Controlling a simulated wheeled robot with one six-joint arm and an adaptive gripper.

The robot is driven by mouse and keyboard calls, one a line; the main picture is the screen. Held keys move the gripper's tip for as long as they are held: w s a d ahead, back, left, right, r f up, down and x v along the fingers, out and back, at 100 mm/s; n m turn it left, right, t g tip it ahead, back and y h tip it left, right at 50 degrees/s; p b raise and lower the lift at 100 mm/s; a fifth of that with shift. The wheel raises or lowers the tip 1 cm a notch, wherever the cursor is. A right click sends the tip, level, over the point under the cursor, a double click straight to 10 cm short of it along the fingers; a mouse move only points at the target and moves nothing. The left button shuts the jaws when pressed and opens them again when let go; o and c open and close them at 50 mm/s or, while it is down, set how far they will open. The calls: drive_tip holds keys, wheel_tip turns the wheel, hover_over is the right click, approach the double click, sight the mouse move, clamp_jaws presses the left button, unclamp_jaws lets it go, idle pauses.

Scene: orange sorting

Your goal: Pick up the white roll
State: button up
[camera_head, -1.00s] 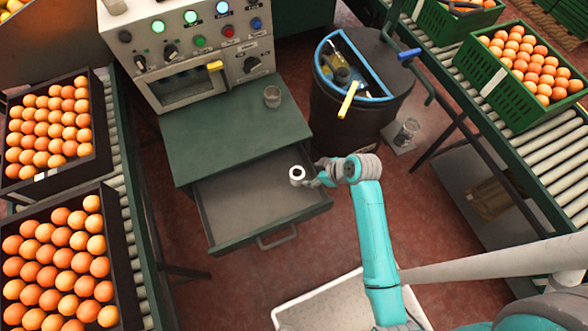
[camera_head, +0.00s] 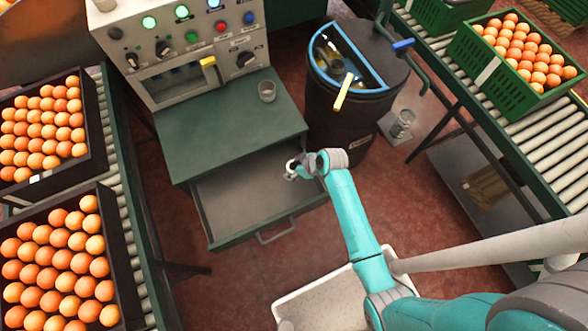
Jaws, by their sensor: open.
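The white roll (camera_head: 291,166) is at the right end of the pulled-out drawer (camera_head: 225,200) below the green bench top. Only a small part of it shows; my gripper covers the rest. My gripper (camera_head: 291,171) is open, with its fingers at the roll. I cannot tell whether they touch it.
A dark bin (camera_head: 350,120) stands right of the bench. Orange trays (camera_head: 55,255) sit on the left conveyor. A white open bin (camera_head: 318,303) lies on the floor below the drawer.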

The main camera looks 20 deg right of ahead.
drive_tip(key=shift+f, duration=0.1)
drive_tip(key=c, duration=0.9)
